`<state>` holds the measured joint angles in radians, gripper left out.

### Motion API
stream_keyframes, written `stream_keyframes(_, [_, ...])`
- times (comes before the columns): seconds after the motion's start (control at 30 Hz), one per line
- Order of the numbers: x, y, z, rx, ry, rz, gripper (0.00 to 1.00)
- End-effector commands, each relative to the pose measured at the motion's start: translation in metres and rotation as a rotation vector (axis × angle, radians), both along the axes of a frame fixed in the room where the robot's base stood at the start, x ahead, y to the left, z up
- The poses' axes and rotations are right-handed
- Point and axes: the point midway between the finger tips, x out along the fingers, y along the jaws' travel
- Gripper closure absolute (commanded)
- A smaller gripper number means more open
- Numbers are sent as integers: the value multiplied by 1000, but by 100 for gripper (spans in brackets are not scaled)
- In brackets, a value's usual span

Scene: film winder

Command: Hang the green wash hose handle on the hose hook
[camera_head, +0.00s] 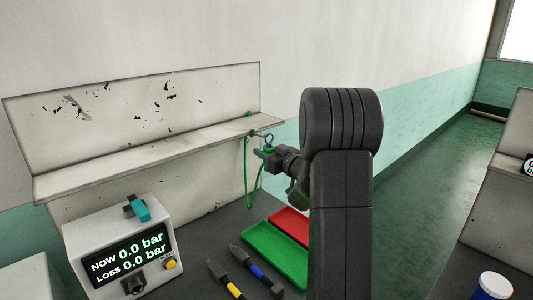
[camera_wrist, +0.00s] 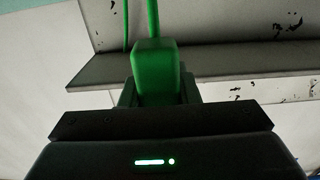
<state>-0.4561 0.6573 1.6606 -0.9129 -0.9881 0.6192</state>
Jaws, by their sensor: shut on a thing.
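My gripper (camera_head: 263,154) is shut on the green wash hose handle (camera_wrist: 155,75), seen upright between the fingers in the wrist view. In the head view only a small green part of the handle (camera_head: 268,149) shows above the fingers, with a small dark ring (camera_head: 269,139) over it. The hose hook (camera_head: 257,134) is a thin dark piece at the right end of the shelf. The ring is close beside it; I cannot tell whether they touch. The green hose (camera_head: 247,185) hangs in a loop below the shelf end.
The stained shelf (camera_head: 150,148) runs along the wall behind my gripper. Below are a gauge box (camera_head: 120,245), a green tray (camera_head: 272,255), a red tray (camera_head: 291,224) and two dark tools (camera_head: 255,268). My arm covers part of the bench on the right.

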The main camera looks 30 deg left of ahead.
Motion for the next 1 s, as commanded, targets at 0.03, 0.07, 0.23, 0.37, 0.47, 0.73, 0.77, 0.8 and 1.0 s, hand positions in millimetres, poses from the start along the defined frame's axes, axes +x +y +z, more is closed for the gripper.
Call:
stream_keyframes(0.03, [1,2,0,0,0,1,95])
stream_keyframes(0.07, [1,3,0,0,0,1,95])
stream_keyframes(0.23, [4,8,1,1,0,0,95])
stream_keyframes(0.37, [5,13,1,1,0,0,95])
stream_keyframes(0.47, [6,16,0,0,0,0,95])
stream_keyframes(0.73, [9,22,0,1,0,0,95])
stream_keyframes(0.77, [9,22,0,1,0,0,95])
stream_keyframes(0.8, [9,22,0,1,0,0,95])
stream_keyframes(1.0, [9,22,0,1,0,0,95])
